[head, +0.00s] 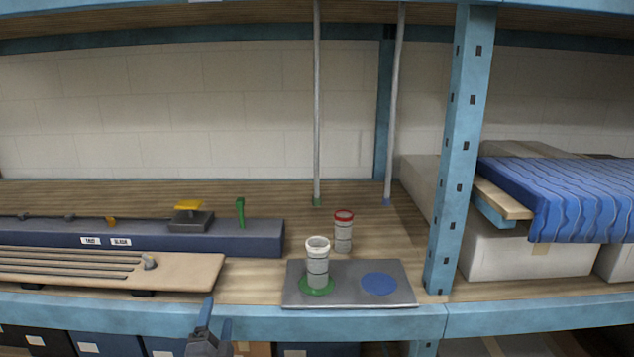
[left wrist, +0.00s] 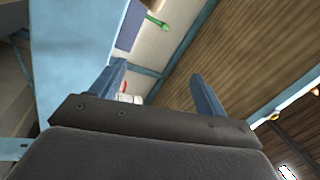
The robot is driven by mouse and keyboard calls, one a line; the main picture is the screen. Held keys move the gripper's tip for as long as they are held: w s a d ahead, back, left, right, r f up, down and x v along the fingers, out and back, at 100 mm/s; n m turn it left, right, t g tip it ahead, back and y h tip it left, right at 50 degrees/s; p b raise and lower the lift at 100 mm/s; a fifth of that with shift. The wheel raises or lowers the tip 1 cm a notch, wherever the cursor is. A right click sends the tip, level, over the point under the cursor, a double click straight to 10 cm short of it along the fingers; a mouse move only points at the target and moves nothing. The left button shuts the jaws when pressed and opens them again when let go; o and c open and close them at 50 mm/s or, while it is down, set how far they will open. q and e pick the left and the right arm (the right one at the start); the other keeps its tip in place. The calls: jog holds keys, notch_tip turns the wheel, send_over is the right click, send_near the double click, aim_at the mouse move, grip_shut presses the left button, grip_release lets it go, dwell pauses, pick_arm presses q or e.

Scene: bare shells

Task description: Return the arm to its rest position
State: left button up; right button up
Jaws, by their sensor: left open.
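My left gripper (head: 217,312) shows at the bottom of the head view, left of centre, in front of the shelf's blue front beam. Its two blue fingers are apart with nothing between them; in the left wrist view the open fingers (left wrist: 157,72) also show empty. Much of the left arm is outside the head view. My right gripper is in neither view. A white ringed cylinder (head: 317,264) stands upright on the green disc of a grey plate (head: 345,294). A red-rimmed cylinder (head: 343,234) stands behind the plate on the wooden shelf.
The plate's blue disc (head: 380,284) is bare. A slotted wooden board (head: 190,270) and a dark blue rail box (head: 262,238) lie left. A blue upright post (head: 462,150) stands right, and the front beam (head: 260,323) crosses below. Bins sit under the shelf.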

pick_arm(q)
jog(key=s+a+f+n+g+y, duration=0.35)
jog(key=s+f+n+g, duration=0.65)
jog(key=f, duration=0.5)
jog(key=s+d+f+n+g+h, duration=0.1)
jog(key=s+f+g+h, duration=0.1)
jog(key=s+f, duration=0.35)
jog(key=s+d+f+g+h, duration=0.1)
jog(key=s+d+f+g, duration=0.15)
jog(key=s, duration=0.65)
jog(key=s+d+f+n+g+h, duration=0.1)
jog(key=s+f+g+h, duration=0.15)
jog(key=s, duration=0.45)
jog(key=s+d+f+g, duration=0.1)
jog(key=d+f, duration=0.1)
jog(key=f, duration=0.4)
jog(key=s+d+f+g, duration=0.1)
jog(key=d+f, duration=0.2)
jog(key=f, duration=0.4)
jog(key=shift+s+d+g, duration=0.25)
jog(key=shift+s+g, duration=0.05)
jog(key=shift+f, duration=0.1)
